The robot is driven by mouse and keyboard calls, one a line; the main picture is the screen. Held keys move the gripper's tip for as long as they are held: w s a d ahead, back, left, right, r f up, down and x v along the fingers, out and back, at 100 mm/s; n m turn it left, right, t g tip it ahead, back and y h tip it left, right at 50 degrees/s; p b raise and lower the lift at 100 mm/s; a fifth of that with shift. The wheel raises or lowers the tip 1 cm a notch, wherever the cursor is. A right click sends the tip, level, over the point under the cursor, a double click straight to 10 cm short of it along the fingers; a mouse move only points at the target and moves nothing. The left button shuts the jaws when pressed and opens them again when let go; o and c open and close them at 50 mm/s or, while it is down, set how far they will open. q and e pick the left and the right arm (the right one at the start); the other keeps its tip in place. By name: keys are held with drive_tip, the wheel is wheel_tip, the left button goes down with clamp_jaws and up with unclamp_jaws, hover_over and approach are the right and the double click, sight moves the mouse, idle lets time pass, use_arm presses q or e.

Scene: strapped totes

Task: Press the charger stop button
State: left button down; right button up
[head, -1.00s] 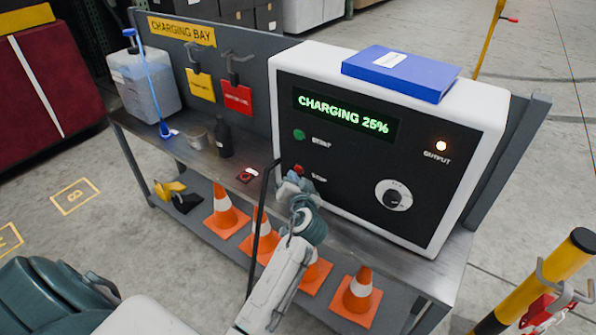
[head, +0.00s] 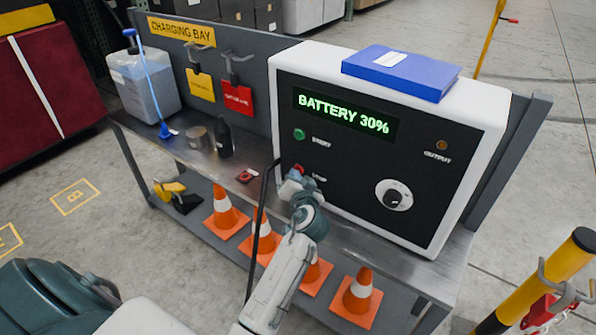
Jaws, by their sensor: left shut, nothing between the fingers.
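The charger (head: 430,215) is a white box with a black front on the metal bench. Its display (head: 345,115) reads "BATTERY 30%" in green. The red stop button (head: 298,169) is at the lower left of the front, partly hidden by my gripper. The green start button (head: 299,134) is above it. The output lamp (head: 442,145) is dim. My left gripper (head: 293,180) is shut and empty, its tips at or just below the stop button; I cannot tell whether they touch it. My right gripper is not in view.
A blue binder (head: 400,72) lies on the charger. A black cable (head: 263,205) hangs beside my left arm. Orange cones (head: 225,212) fill the lower shelf.

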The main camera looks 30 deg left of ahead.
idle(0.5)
use_arm(q)
drive_tip(key=shift+s, duration=0.7)
drive_tip(key=shift+s+a+p, duration=0.15)
drive_tip(key=shift+s+p, duration=0.15)
drive_tip(key=shift+s, duration=0.95)
drive_tip(key=shift+s+a+p, duration=0.1)
drive_tip(key=shift+s+p, duration=0.15)
drive_tip(key=shift+s, duration=1)
drive_tip(key=shift+f, duration=0.1)
